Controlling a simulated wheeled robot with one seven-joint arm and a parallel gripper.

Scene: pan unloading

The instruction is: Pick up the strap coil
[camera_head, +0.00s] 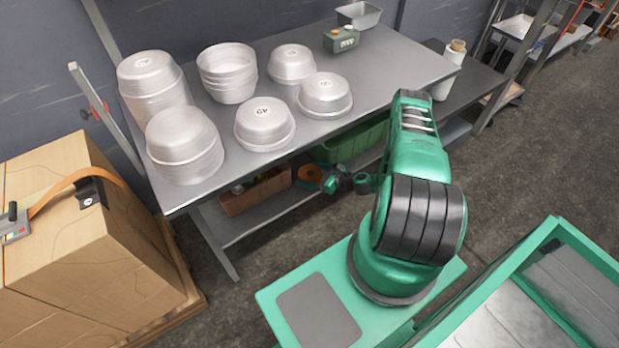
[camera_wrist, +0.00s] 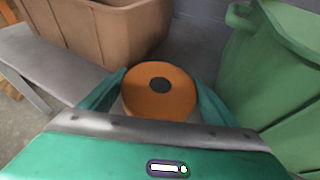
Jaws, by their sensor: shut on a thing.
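The strap coil is an orange disc with a dark round centre. In the wrist view the strap coil (camera_wrist: 178,101) sits between the two green fingers of my gripper (camera_wrist: 158,92), which is shut on it. In the head view the coil (camera_head: 311,174) shows as a small orange shape at the lower shelf, below the steel table top. My gripper (camera_head: 328,180) is beside it there, small and partly in shadow. Whether the coil touches the shelf is hard to tell.
A brown bin (camera_head: 254,191) and a green bin (camera_head: 352,143) stand on the lower shelf on either side of the coil. The steel table (camera_head: 203,193) above holds several stacked metal pans. A strapped carton (camera_head: 75,240) stands at the left.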

